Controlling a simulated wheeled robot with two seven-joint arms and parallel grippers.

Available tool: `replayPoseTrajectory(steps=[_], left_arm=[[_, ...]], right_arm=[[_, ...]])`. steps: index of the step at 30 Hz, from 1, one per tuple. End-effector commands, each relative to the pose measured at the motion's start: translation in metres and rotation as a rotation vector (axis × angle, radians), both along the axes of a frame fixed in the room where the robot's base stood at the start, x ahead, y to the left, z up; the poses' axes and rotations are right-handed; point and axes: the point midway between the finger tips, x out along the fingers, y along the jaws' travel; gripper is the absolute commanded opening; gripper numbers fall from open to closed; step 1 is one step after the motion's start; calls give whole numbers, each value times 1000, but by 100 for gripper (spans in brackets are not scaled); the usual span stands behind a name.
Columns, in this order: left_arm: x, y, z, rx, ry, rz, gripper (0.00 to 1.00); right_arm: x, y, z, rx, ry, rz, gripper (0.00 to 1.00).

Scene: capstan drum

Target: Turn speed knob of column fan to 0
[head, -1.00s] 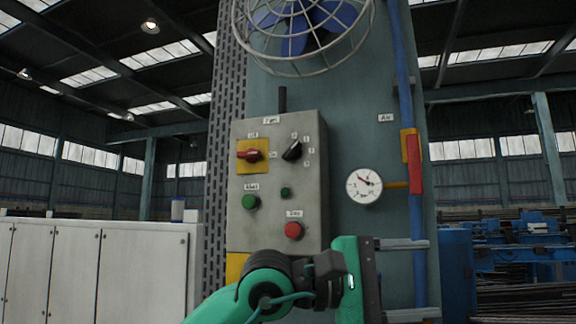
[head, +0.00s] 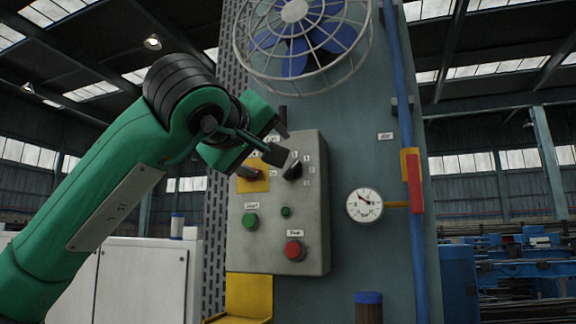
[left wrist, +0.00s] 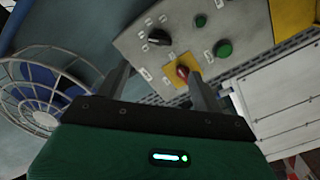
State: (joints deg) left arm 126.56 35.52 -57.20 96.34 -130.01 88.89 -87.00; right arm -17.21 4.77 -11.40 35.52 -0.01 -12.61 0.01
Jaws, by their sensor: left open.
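The control box (head: 315,235) is on the grey-blue column below the caged column fan (head: 305,35). The black speed knob (head: 292,171) is at its upper right, with small number labels around its upper and right side. It also shows in the left wrist view (left wrist: 158,37). I cannot read its setting surely. My left gripper (head: 280,138) is open and empty, in front of the box's top edge, just above and left of the knob. In the left wrist view the spread fingers (left wrist: 160,82) point towards the box; the knob lies beyond, apart from them.
A red switch on a yellow plate (head: 260,184) is left of the knob, partly behind my gripper. Green (head: 251,221) and red (head: 294,250) buttons sit lower. A gauge (head: 364,205) and blue pipe (head: 405,110) are to the right. White cabinets (head: 140,280) stand at the lower left.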

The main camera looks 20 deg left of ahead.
Motion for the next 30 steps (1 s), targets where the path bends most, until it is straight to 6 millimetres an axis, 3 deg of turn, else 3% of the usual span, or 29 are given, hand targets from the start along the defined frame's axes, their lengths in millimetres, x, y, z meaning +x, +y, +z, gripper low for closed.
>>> replayPoseTrajectory(steps=[9, 15, 21, 30], left_arm=[[68, -3, 3, -2, 5, -2, 67], [103, -4, 2, -2, 4, -4, 67], [121, -5, 0, -2, 2, -4, 67], [124, -5, -1, -2, 1, -4, 67]], right_arm=[[0, 3, 31, 3, 0, -1, 0], [0, 6, 46, 6, 0, -1, 0], [0, 6, 52, 6, -1, 0, 0], [0, 5, 51, 5, 0, -1, 0]])
